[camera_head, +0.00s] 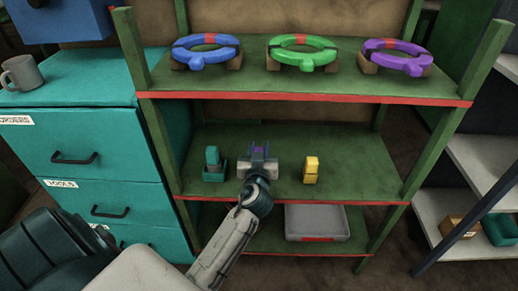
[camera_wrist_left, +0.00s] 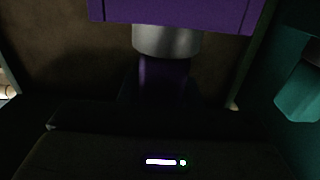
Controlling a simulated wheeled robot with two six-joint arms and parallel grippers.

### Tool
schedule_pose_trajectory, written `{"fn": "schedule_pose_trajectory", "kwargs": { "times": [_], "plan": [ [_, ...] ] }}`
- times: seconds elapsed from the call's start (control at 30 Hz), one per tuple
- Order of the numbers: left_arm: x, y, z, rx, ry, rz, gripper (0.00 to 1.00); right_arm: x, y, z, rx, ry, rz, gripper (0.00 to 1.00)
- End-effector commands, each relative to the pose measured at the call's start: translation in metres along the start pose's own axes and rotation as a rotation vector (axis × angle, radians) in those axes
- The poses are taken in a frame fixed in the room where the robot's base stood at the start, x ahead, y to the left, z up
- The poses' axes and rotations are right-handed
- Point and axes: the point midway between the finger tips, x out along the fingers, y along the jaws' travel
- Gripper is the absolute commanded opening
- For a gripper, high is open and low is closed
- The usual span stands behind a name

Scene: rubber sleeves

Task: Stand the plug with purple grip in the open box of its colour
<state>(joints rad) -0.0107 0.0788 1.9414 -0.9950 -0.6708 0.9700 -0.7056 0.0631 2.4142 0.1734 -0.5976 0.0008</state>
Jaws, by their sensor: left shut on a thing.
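My left gripper (camera_head: 259,155) is at the middle shelf, shut on the purple grip (camera_head: 258,149) of the plug. In the left wrist view the narrow, dark purple grip (camera_wrist_left: 163,78) joins a grey metal cylinder (camera_wrist_left: 166,40). The cylinder's far end is hidden behind the wide purple wall of the box (camera_wrist_left: 170,12), so the plug appears to be in the box. How deep it sits cannot be told. In the head view my gripper hides the box. My right gripper is not in view.
A teal plug in its box (camera_head: 214,172) stands close left of my gripper, and a yellow one (camera_head: 311,170) to the right. The upper shelf (camera_head: 330,83) holds blue, green and purple rings. A grey tray (camera_head: 316,222) lies below. Green posts flank the shelves.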

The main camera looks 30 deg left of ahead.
Motion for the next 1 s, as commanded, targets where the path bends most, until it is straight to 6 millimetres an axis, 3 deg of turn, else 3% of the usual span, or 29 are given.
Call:
{"fn": "schedule_pose_trajectory", "kwargs": {
  "times": [0.07,0.1,0.2,0.57,0.67,1.0],
  "plan": [
    [0.000,0.000,0.000,-0.001,0.001,0.000,0.01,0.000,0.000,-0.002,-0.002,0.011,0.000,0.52],
    [0.000,0.000,0.000,0.000,0.000,0.000,0.35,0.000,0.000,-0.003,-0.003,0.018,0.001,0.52],
    [0.000,0.000,0.000,0.000,0.000,0.000,0.53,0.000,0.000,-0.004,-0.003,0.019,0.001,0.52],
    [0.000,0.000,-0.001,0.000,0.000,0.000,0.53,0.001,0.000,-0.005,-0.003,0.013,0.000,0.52],
    [-0.002,0.000,-0.002,-0.001,-0.001,0.000,0.53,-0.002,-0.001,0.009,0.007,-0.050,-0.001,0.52],
    [-0.081,0.000,0.001,-0.004,-0.005,-0.001,0.53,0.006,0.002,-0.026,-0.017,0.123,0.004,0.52]
  ]
}}
